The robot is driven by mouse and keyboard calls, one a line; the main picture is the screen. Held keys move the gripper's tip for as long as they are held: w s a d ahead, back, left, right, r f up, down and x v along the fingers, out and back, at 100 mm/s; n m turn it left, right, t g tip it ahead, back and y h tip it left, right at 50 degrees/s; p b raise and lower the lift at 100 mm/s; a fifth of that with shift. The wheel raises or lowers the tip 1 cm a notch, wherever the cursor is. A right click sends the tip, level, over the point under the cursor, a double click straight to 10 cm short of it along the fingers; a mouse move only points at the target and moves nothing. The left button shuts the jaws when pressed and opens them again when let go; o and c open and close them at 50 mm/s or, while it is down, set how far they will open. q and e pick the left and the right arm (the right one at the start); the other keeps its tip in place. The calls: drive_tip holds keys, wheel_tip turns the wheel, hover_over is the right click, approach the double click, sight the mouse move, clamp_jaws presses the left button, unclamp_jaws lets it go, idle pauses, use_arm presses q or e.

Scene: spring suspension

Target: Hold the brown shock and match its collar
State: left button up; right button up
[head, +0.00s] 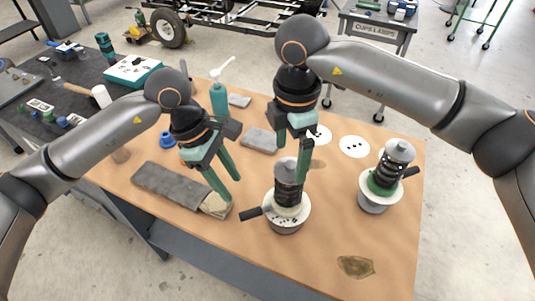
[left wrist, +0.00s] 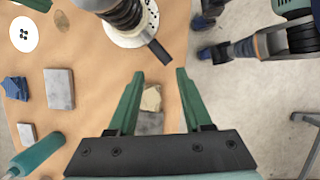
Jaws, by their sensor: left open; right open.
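Two shocks stand upright on the wooden bench in the head view. The middle shock (head: 288,194) has a dark coil, a pale collar with dots and a black lever. The right shock (head: 391,172) has a black coil and a green ring above its pale base. I cannot tell the brown one surely by colour. My right gripper (head: 294,168) is open and points down at the middle shock's top, one finger along its right side. My left gripper (head: 226,190) is open and empty, low at the left; in the left wrist view its fingers (left wrist: 158,75) are apart, near the middle shock (left wrist: 125,15).
Two white dotted discs (head: 354,146) lie behind the shocks. A grey mat (head: 165,184) with a tan cloth (head: 216,205) lies under my left gripper. A teal bottle (head: 219,98), a grey block (head: 260,139) and a brown patch (head: 355,267) are also there. The bench front is mostly clear.

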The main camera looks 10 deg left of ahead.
sight(288, 186)
wheel_tip(288, 186, down, 11)
drive_tip(key=shift+r, duration=0.2)
idle(0.3)
clamp_jaws()
drive_tip(key=c, duration=0.5)
unclamp_jaws()
drive_tip(key=c, duration=0.9)
idle(0.4)
